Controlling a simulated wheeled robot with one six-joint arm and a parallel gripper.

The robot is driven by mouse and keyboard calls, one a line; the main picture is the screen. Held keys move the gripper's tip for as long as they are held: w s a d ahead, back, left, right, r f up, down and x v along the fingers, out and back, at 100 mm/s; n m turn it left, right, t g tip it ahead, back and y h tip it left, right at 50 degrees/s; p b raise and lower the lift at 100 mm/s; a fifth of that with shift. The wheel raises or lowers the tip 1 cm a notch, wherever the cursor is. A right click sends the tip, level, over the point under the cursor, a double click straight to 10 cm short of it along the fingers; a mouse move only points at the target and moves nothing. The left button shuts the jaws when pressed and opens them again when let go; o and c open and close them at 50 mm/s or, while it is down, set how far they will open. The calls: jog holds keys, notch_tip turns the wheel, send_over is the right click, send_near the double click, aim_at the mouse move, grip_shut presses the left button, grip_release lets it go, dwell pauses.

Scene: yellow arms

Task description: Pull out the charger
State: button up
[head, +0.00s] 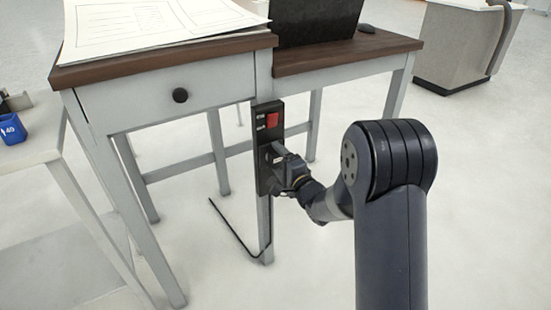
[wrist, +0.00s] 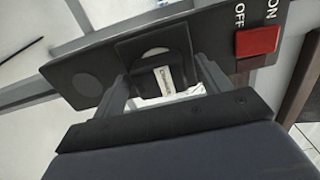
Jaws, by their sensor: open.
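The black power strip (head: 262,115) is fixed upright on the desk's front leg. In the wrist view the strip (wrist: 60,78) runs across the top of the picture, with an empty-looking round socket (wrist: 88,88) at the left. The charger (wrist: 166,80), with a pale lettered label, sits at the middle socket. My gripper (wrist: 165,90) is open, with one finger on each side of the charger. I cannot tell whether the fingers touch it. In the head view my gripper (head: 277,160) is at the strip and largely hides the charger.
A red ON/OFF switch (wrist: 257,41) is on the strip, right of the charger. The desk (head: 130,98) and its top edge are above my gripper. A black cable (head: 235,235) hangs near the floor. A side table (head: 40,135) stands at the left.

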aim_at(279, 161)
jog(key=shift+c, duration=0.5)
jog(key=c, duration=1.2)
jog(key=shift+v, duration=2.95)
jog(key=o, duration=1.4)
jog(key=p+v, duration=0.1)
jog(key=v, duration=1)
